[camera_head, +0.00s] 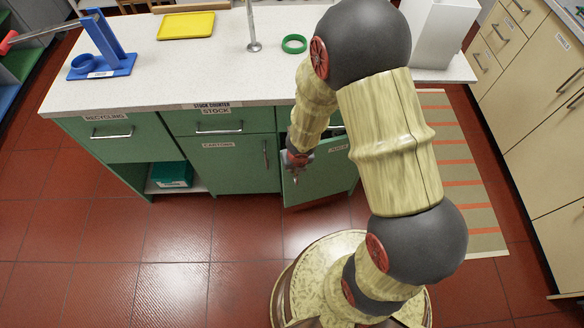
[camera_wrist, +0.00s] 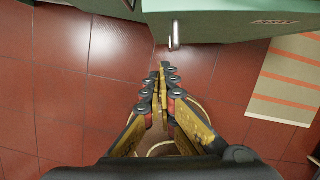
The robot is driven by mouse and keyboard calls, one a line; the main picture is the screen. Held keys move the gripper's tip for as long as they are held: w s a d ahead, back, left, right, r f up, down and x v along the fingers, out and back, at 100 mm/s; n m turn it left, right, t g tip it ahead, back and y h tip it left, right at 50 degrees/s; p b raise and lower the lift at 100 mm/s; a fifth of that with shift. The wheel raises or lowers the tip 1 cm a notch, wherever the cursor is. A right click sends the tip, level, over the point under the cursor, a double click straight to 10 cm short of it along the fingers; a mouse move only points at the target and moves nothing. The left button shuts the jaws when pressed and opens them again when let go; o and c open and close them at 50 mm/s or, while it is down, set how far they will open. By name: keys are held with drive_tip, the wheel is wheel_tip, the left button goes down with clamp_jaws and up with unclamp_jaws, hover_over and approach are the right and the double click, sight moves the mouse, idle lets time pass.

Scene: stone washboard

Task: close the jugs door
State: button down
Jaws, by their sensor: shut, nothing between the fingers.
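The jugs door (camera_head: 322,181) is the green door at the right end of the counter's front, partly hidden behind my arm. It stands ajar, its left edge swung out from the cabinet. Its label is too small to read clearly. In the wrist view the door (camera_wrist: 230,22) crosses the top, with its metal handle (camera_wrist: 175,34) below its left part. My gripper (camera_head: 296,178) is in front of the door's left part. In the wrist view my gripper (camera_wrist: 163,68) has its fingers together and empty, just below the handle, with a small gap of floor visible between.
The closed cartons door (camera_head: 234,168) is left of it, beside an open shelf with a teal box (camera_head: 172,175). The white counter (camera_head: 190,65) holds a blue stand (camera_head: 105,62), yellow tray (camera_head: 187,26) and green ring (camera_head: 294,44). A striped mat (camera_head: 468,170) lies right; red floor is clear.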

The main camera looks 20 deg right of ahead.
drive_tip(key=w+f+b, duration=0.3)
drive_tip(key=w+f, duration=0.2)
drive_tip(key=f, duration=0.2)
drive_tip(key=shift+w+d+f, duration=0.25)
drive_tip(key=shift+w, duration=0.15)
idle(0.3)
